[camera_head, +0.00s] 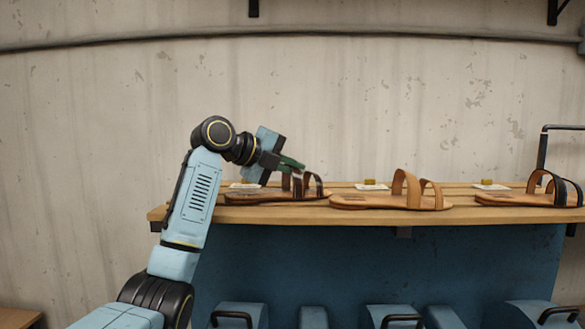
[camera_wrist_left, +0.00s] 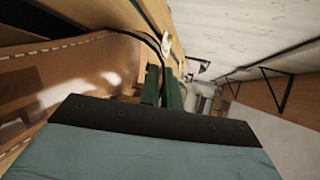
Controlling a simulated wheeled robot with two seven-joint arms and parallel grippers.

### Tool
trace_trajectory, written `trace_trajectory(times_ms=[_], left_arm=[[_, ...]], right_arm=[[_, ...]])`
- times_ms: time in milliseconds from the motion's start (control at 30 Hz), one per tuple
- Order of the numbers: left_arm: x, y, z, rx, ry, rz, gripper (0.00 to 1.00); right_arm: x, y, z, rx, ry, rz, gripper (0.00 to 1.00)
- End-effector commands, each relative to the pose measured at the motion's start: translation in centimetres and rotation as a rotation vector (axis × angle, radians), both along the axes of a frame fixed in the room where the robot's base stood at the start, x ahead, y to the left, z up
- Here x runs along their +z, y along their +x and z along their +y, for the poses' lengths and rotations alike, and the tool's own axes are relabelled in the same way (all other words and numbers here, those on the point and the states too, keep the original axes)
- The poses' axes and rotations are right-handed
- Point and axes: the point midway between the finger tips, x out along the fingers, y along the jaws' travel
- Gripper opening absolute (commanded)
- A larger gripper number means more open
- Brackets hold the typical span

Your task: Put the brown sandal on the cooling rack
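A sandal with dark brown straps (camera_head: 317,186) lies on the left part of the wooden bench top, its tan sole flat or nearly so. My left gripper (camera_head: 292,163) reaches it from the left, its green fingers at the strap. In the left wrist view, the green fingers (camera_wrist_left: 162,88) are close together with a thin dark strap (camera_wrist_left: 148,38) running between them; the tan sole (camera_wrist_left: 75,75) fills the left side. The middle sandal (camera_head: 392,199) has tan straps; the right one (camera_head: 535,196) has black straps. I cannot make out a cooling rack for certain. My right gripper is out of view.
The wooden bench top (camera_head: 460,213) has a blue front. Small pale cards with yellow blocks (camera_head: 371,185) stand behind the sandals. A dark metal frame (camera_head: 543,150) rises at the far right.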

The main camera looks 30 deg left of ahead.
Motion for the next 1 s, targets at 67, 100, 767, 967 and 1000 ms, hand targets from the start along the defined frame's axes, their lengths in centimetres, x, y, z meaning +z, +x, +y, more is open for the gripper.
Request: trace_trajectory(times_ms=[67, 100, 767, 967, 1000], left_arm=[[-0.2, 0.0, 0.0, 0.001, 0.000, -0.001, 0.00], [-0.4, 0.0, 0.0, 0.001, 0.000, 0.002, 0.06], [0.8, -1.8, 1.0, 0.003, 0.002, -0.002, 0.26], [2.4, -5.6, 2.7, 0.005, 0.002, -0.002, 0.26], [2.7, -6.3, 3.0, 0.004, 0.002, -0.002, 0.26]], right_arm=[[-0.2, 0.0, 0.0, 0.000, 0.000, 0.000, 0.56], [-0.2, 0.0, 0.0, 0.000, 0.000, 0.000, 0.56], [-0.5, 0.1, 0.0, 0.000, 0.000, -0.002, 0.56], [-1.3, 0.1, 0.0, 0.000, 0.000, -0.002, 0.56], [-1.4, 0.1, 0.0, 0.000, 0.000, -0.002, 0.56]])
